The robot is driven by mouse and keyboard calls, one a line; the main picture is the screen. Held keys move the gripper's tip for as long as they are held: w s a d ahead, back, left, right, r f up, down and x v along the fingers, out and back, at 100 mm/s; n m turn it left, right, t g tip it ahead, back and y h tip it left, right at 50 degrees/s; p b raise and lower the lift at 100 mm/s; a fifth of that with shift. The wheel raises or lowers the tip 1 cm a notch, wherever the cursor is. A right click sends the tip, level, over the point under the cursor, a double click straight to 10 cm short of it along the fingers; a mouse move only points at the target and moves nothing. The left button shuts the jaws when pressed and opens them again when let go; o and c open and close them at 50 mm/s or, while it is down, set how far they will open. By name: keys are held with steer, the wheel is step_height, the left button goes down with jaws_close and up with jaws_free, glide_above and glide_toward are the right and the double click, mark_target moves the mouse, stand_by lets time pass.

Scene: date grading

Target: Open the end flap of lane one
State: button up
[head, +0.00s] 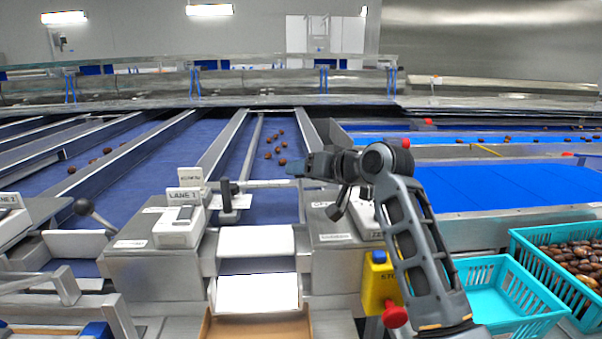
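The LANE 1 sign (185,197) stands on a grey housing between two blue belts. To its right is a blue belt lane (262,205) with several dates (275,145) on it. A white panel (257,240), perhaps the end flap, lies at this lane's near end, with a second white panel (257,293) below it. A dark upright handle (228,192) is beside the sign, at the left end of a pale bar crossing the lane. My gripper (297,168) is over the right side of this lane, near the bar's right end. Its fingers are too small to read, and contact is unclear.
A ball-ended lever (92,212) stands left of the sign. A yellow stop box (380,283) with a red button is beside my arm. Turquoise crates (495,290) stand at right, one holding dates (575,262). A brown tray (257,327) is below the white panels.

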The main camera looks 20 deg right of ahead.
steer(key=shift+v, duration=2.6)
